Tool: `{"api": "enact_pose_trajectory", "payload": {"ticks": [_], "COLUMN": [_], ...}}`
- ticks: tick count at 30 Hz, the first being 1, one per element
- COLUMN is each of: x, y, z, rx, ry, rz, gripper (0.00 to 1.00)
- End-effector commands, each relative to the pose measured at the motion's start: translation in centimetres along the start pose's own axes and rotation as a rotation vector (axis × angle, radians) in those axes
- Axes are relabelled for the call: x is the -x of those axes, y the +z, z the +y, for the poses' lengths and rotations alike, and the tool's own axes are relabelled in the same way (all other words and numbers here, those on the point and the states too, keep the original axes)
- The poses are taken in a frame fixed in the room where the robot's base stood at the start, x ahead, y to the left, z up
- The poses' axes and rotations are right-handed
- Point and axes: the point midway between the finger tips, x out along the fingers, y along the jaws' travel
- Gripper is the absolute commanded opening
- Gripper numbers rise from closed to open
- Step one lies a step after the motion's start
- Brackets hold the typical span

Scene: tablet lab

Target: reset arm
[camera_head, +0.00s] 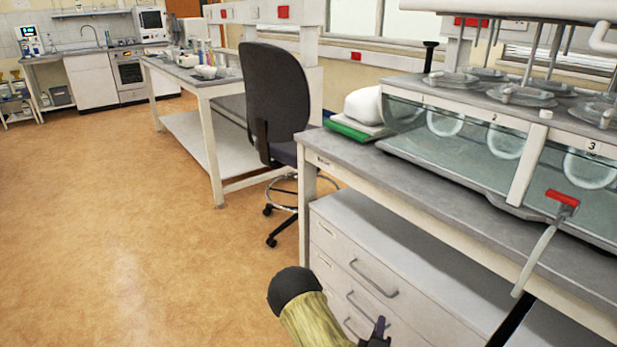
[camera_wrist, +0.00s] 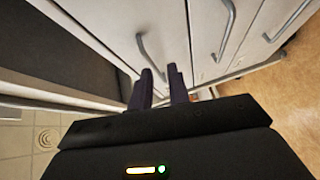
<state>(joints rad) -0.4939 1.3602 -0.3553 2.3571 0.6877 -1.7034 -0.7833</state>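My gripper (camera_wrist: 160,72) shows in the wrist view with two dark fingers standing apart by a narrow gap. Nothing is held between them. It points toward a white drawer cabinet (camera_wrist: 205,30) with metal handles; whether it touches the cabinet cannot be told. In the head view, part of my arm, with a black rounded joint and a yellowish link, shows at the bottom edge. A dark part of my gripper end (camera_head: 378,332) appears there in front of the drawer cabinet (camera_head: 335,240), mostly cut off by the frame.
A grey-topped bench (camera_head: 345,150) stands at the right, carrying a glass-walled tablet bath (camera_head: 470,140) with a red-handled tap (camera_head: 562,198). An office chair (camera_head: 275,95) stands beyond the cabinet, near another bench (camera_head: 205,85). The orange floor (camera_head: 120,220) at left is clear.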

Motion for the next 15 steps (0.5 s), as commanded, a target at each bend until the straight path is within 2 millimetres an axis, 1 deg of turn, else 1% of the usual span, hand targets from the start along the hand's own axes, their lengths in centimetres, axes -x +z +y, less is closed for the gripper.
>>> {"api": "enact_pose_trajectory", "payload": {"ticks": [1, 3, 7, 11, 15], "x": [-0.5, -0.9, -1.1, -0.7, 0.3], "y": [0.1, 0.3, 0.2, -0.3, -1.2], "z": [0.5, 0.6, 1.0, 1.6, 2.8], "rx": [-0.076, -0.175, -0.353, -0.513, -0.667], "ry": [-0.039, -0.107, -0.232, -0.356, -0.487], "rz": [-0.045, -0.104, -0.200, -0.283, -0.358], "gripper": [0.18, 0.18, 0.18, 0.18, 0.18]}}
